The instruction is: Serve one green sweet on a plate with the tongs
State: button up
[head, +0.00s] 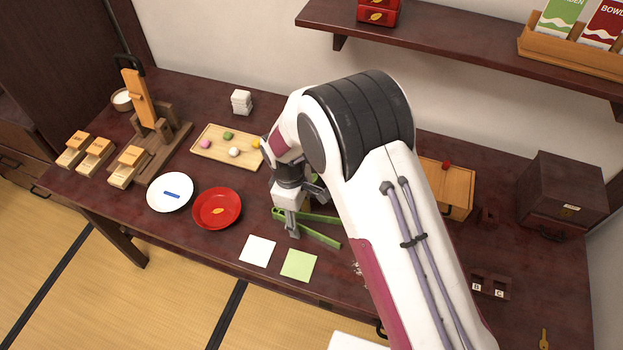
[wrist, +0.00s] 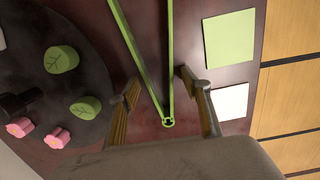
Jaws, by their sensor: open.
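The green tongs (head: 322,237) lie on the dark table below my gripper (head: 297,218), their two arms spread in a V. In the wrist view the tongs (wrist: 170,60) show between the open fingers of my gripper (wrist: 158,84), their joined end nearest the palm. No contact is clear. A white plate (head: 160,205) with a blue strip and a red plate (head: 203,220) with a gold leaf stand at left.
Pink flower sweets (wrist: 57,138) share the dark tray. A wooden tray (head: 213,155) holds small coloured balls, one green. A white square (head: 257,250) and a pale green square (head: 299,265) lie at the front. A wooden stand (head: 150,150) is at left; a dark box (head: 562,195) is at right.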

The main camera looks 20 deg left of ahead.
jog(key=c, duration=0.7)
jog(key=shift+r, duration=0.1)
jog(key=shift+r, duration=5.9)
jog(key=w+a+r+y, duration=0.2)
jog(key=w+r, duration=0.1)
jog(key=w, duration=0.1)
jog(key=w+a+r+m+y, duration=0.1)
jog(key=w+a+r+y, duration=0.2)
jog(key=w, duration=0.1)
jog(key=w+a+r+t+y, duration=0.1)
jog(key=w+a+r+y, duration=0.1)
jog(key=w+y, duration=0.1)
jog(key=shift+w+a+r+m, duration=0.15)
jog(key=shift+w+r+m, duration=0.2)
jog(key=shift+w, duration=0.3)
